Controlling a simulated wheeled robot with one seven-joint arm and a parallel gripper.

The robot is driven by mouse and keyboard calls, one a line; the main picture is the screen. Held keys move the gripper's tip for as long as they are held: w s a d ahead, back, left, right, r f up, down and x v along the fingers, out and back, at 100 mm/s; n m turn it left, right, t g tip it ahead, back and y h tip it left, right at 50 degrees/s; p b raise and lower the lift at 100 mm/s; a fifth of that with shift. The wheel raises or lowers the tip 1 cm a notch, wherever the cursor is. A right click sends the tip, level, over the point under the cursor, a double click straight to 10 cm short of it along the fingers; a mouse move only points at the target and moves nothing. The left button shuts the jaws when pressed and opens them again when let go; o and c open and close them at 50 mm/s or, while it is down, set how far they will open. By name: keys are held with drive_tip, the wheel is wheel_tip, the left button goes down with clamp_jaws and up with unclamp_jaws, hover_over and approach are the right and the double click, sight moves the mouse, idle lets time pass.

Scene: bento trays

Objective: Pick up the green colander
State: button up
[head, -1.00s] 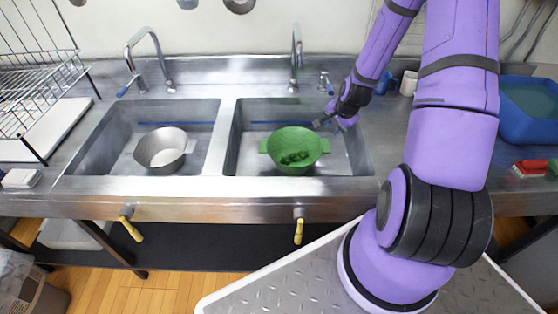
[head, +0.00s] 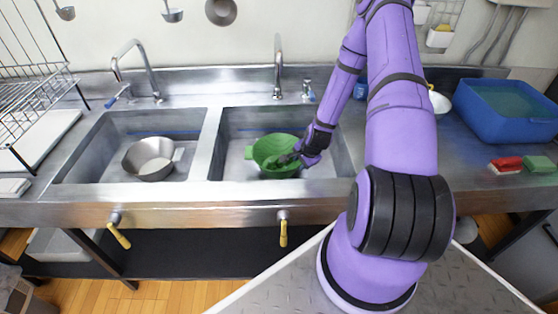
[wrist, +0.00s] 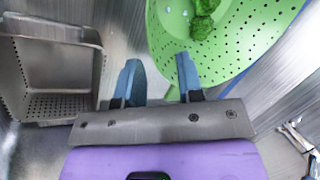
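The green colander (head: 262,148) sits in the right sink basin, with its right side partly hidden by my gripper (head: 288,160). In the wrist view the colander (wrist: 245,45) fills the top right, with dark green broccoli-like pieces (wrist: 203,22) in it. My gripper (wrist: 157,65) is open, with its two blue fingers apart and nothing clamped. The right finger overlaps the colander near its rim, and the left finger is outside it. I cannot tell whether the right finger touches it.
A steel bowl (head: 150,158) sits in the left basin. A perforated metal container (wrist: 58,60) is left of my fingers in the wrist view. A faucet (head: 278,65) stands behind the right basin. A blue tub (head: 510,122) and red and green sponges (head: 508,164) are on the right counter.

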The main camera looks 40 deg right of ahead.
sight(297, 167)
drive_tip(key=shift+x, duration=2.6)
drive_tip(key=shift+d, duration=0.1)
drive_tip(key=shift+c, duration=0.2)
clamp_jaws()
